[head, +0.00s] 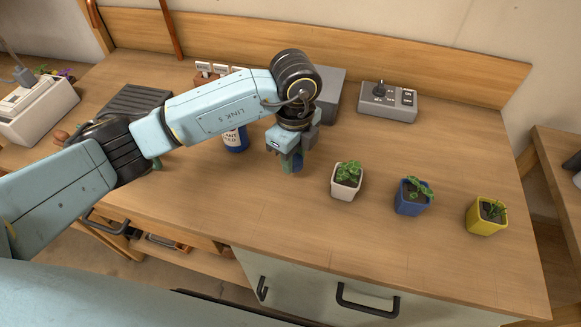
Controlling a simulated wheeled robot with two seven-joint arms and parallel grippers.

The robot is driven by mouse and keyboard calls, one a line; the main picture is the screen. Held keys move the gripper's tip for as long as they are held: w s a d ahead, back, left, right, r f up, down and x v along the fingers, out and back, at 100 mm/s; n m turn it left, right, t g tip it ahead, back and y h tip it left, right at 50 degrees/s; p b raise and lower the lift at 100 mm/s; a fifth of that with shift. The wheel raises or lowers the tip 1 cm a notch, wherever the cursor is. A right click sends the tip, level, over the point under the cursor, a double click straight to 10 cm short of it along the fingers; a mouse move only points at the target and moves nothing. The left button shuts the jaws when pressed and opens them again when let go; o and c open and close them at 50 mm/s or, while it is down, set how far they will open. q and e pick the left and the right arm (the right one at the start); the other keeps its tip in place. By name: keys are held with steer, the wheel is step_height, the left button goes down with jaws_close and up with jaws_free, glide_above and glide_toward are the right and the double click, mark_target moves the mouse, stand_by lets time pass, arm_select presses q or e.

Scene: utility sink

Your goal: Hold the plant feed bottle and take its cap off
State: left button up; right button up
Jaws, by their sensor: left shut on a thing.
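The plant feed bottle (235,139) stands on the wooden bench, blue with a white label. My left forearm crosses in front of its upper part, so its top and cap are hidden. My left gripper (290,163) points down to the right of the bottle, apart from it. It is shut on a small blue thing (298,162) low between its fingers, mostly covered; I cannot tell whether this is the cap. My right gripper is not in view.
White (345,187), blue (410,204) and yellow (486,222) plant pots stand to the right. A grey box (329,95) and a grey switch box (388,108) stand behind. A dark ribbed mat (140,98) lies left. The front middle of the bench is clear.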

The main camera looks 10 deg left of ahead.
mark_target(294, 178)
arm_select(q)
steer(key=shift+f, duration=2.4)
steer(key=shift+f, duration=0.1)
steer(key=o, duration=1.1)
steer(key=shift+c, duration=0.2)
